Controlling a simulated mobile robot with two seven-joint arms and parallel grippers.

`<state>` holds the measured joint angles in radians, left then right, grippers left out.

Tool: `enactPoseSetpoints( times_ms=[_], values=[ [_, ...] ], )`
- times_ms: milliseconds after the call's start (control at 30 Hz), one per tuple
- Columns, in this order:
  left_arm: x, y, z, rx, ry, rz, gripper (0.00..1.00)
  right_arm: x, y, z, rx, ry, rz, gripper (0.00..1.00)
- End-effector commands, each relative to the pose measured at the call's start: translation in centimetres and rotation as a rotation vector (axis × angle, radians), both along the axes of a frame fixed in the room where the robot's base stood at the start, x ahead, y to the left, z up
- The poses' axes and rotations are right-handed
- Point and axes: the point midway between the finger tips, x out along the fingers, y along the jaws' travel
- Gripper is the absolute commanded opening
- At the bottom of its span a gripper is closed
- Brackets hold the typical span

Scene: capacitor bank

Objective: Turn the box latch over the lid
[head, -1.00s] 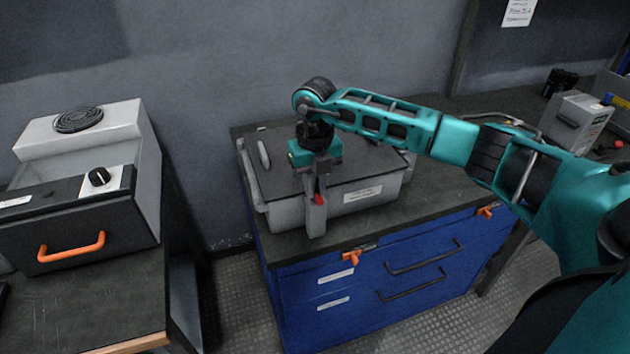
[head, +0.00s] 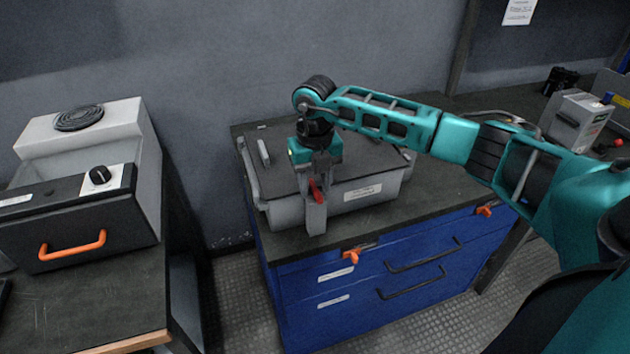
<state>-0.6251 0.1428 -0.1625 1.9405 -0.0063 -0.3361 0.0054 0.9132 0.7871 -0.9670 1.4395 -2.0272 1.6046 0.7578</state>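A grey box (head: 380,190) with a dark flat lid (head: 365,160) stands on the blue cabinet's top. The lid lies on the box. A small red latch (head: 316,191) sits at the box's front, at the upper part of a grey upright block (head: 315,216), and looks tilted. My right gripper (head: 314,175) points down right above and at the latch, its teal body over the lid's front edge. Its fingertips are small and partly hidden, so whether they touch the latch or are shut is unclear. My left gripper is out of view.
The blue cabinet (head: 375,290) has orange catches and dark drawer handles. A grey bar (head: 263,152) is at the lid's left. A grey-and-black unit (head: 85,180) with an orange handle stands on the left bench, across a gap. A grey instrument box (head: 575,123) stands at right.

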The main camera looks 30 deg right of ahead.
Motion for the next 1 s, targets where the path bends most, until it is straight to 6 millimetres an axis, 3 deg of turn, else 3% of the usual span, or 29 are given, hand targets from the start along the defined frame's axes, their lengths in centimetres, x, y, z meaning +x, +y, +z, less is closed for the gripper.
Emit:
enactPoseSetpoints(
  times_ms=[200, 333, 800, 1000],
  values=[
    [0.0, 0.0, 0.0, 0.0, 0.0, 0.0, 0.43, 0.0, 0.0, 0.0, -0.001, 0.001, 0.001, 0.39],
    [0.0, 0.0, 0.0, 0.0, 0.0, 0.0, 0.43, 0.0, 0.0, 1.1, 0.0, -0.001, 0.001, 0.39],
    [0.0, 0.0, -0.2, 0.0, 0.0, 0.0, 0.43, 0.0, 0.0, 10.7, -0.001, -0.003, 0.002, 0.39],
    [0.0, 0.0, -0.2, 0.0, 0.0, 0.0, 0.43, 0.0, 0.0, 12.6, 0.0, -0.001, 0.001, 0.39]
  ],
)
